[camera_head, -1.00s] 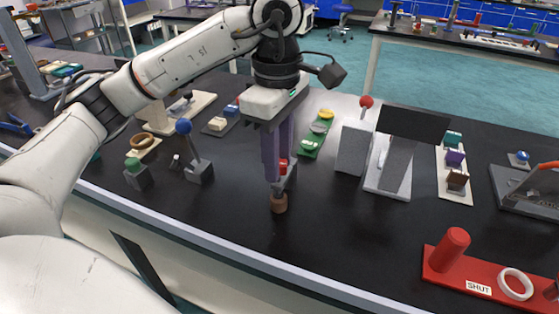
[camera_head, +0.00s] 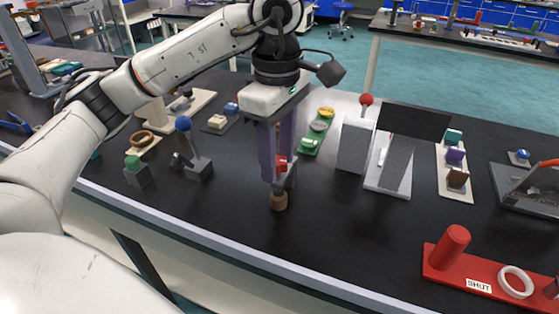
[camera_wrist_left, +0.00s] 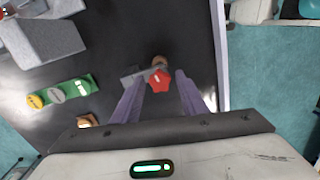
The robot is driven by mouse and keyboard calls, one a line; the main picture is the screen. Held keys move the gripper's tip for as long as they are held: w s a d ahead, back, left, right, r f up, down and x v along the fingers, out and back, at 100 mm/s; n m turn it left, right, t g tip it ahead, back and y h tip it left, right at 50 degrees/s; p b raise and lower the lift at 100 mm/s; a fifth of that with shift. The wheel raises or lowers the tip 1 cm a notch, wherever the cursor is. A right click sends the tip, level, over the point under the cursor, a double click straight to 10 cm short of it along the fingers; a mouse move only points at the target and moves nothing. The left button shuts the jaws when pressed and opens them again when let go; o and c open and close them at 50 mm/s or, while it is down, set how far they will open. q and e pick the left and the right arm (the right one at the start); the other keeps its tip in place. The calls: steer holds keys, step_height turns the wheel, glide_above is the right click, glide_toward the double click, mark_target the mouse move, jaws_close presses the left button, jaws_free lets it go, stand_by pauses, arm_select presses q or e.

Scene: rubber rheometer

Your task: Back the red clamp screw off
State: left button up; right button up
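The red clamp screw head (camera_head: 281,163) shows between the fingers of my left gripper (camera_head: 279,172), on a small grey block with a brown round piece (camera_head: 279,200) in front. In the left wrist view the red head (camera_wrist_left: 159,81) is a faceted knob with a pale mark on top. My left gripper (camera_wrist_left: 162,78) points down at it, its two purple fingers standing apart on either side. A gap shows between the knob and the right-hand finger. The screw's shaft is hidden. My right gripper is not in view.
Blue-knobbed lever (camera_head: 194,150) and green-knobbed block (camera_head: 136,170) stand to the left. A green strip with round buttons (camera_head: 318,132) lies behind. A grey box (camera_head: 355,146) and dark screen (camera_head: 414,123) stand right. A red SHUT plate (camera_head: 485,282) lies front right. Bench front centre is clear.

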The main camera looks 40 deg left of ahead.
arm_select(q)
steer(key=m, duration=0.4)
steer(key=shift+m, duration=0.3)
steer(key=m, duration=0.4)
steer(key=shift+b, duration=0.35)
steer(key=m, duration=0.4)
steer(key=shift+m, duration=0.4)
steer(key=m, duration=0.3)
steer(key=shift+w, duration=0.1)
steer(key=c, duration=0.8)
steer(key=n, duration=0.4)
steer(key=shift+n, duration=0.3)
steer(key=shift+c, duration=0.5)
steer(key=n, duration=0.4)
steer(key=shift+n, duration=0.3)
